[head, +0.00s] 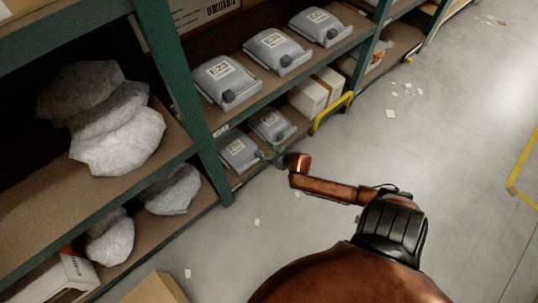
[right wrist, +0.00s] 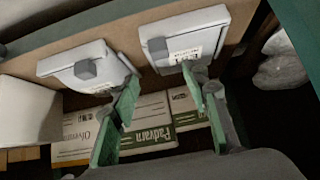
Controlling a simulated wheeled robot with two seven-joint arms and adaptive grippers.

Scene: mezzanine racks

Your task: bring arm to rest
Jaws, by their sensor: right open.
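My right arm (head: 335,190), copper-brown, reaches from the bottom of the head view toward the rack. My right gripper (head: 279,160) is small and partly hidden at its end, beside the lower shelf's edge. In the right wrist view the right gripper (right wrist: 160,78) has its two green fingers spread apart, with nothing held between them. Its fingertips appear near two labelled grey cases (right wrist: 185,42); I cannot tell whether they touch. My left gripper is not in view.
Green rack uprights (head: 190,95) stand close to the arm. Grey labelled cases (head: 275,50) line the shelves, with wrapped bundles (head: 125,140) at left. A yellow guard (head: 333,112) stands near the lower shelf. Open floor (head: 450,130) lies to the right. White-green cartons (right wrist: 150,125) show beyond the fingers.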

